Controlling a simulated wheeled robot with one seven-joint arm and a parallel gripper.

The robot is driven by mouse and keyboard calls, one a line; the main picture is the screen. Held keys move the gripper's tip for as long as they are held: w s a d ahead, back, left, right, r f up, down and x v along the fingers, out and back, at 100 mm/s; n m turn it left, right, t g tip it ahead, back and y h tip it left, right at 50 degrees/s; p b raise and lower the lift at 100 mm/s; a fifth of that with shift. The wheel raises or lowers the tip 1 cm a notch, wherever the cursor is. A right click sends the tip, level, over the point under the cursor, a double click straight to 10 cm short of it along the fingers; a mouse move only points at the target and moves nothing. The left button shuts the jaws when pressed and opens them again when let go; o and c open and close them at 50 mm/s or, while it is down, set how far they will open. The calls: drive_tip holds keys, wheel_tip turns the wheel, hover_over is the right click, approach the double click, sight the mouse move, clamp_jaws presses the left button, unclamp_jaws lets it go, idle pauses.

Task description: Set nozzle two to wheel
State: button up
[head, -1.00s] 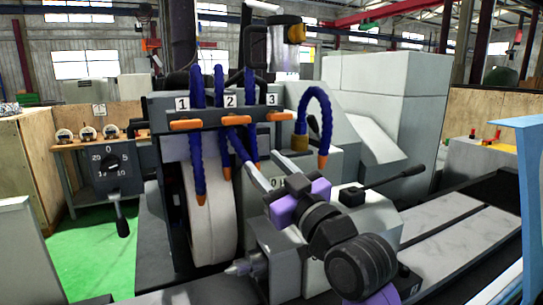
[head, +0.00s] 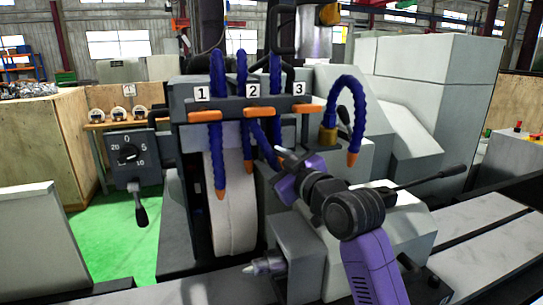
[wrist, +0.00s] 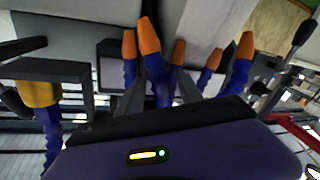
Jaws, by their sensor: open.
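Nozzle two is a blue hose with an orange tip (head: 248,166), hanging below label 2 (head: 254,89) in front of the pale grinding wheel (head: 232,215). Nozzle one's orange tip (head: 221,195) hangs lower, left of it. Another blue hose slants down to its right, partly behind my gripper. My gripper (head: 283,155) is open, just right of nozzle two in the head view. In the wrist view, a blue hose with an orange end (wrist: 148,36) shows between the dark fingers (wrist: 160,98); I cannot tell which hose, or whether it touches them.
Orange valve handles, such as the one under label 2 (head: 247,112), lie level along a dark bar. A hose with a brass fitting (head: 328,137) curves at the right. A dial box (head: 127,154) with a lever stands left, and a black lever (head: 440,177) sticks out right.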

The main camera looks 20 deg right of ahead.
drive_tip(key=shift+w+a, duration=0.1)
drive_tip(key=shift+w, duration=0.25)
clamp_jaws()
idle(1.2)
